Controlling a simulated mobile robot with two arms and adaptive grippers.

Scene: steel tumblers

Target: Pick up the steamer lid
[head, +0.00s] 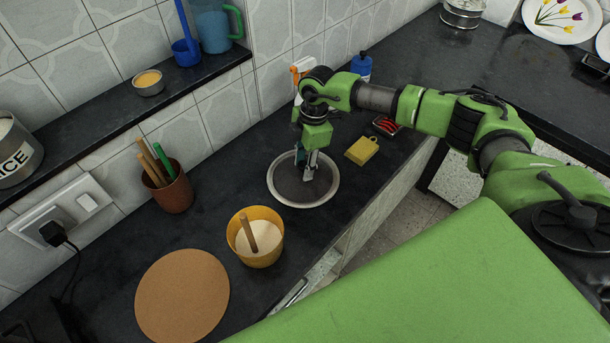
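A round, shallow piece with a grey middle and a pale shiny rim, which looks like the steamer lid (283,190), lies on the dark counter in the middle of the head view. My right gripper (307,174) points down over it, with its fingertips at or just above the middle of the disc. The fingers and wrist hide part of the disc's back edge. Any knob on it, and whether the fingers touch or hold it, cannot be made out. My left gripper is not in view.
A yellow pot (256,248) with a wooden handle stands in front left of the disc, near a round cork mat (182,297). A brown utensil cup (174,191) is left. A yellow block (361,151) and a blue bottle (361,66) are right and behind. The counter edge is close.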

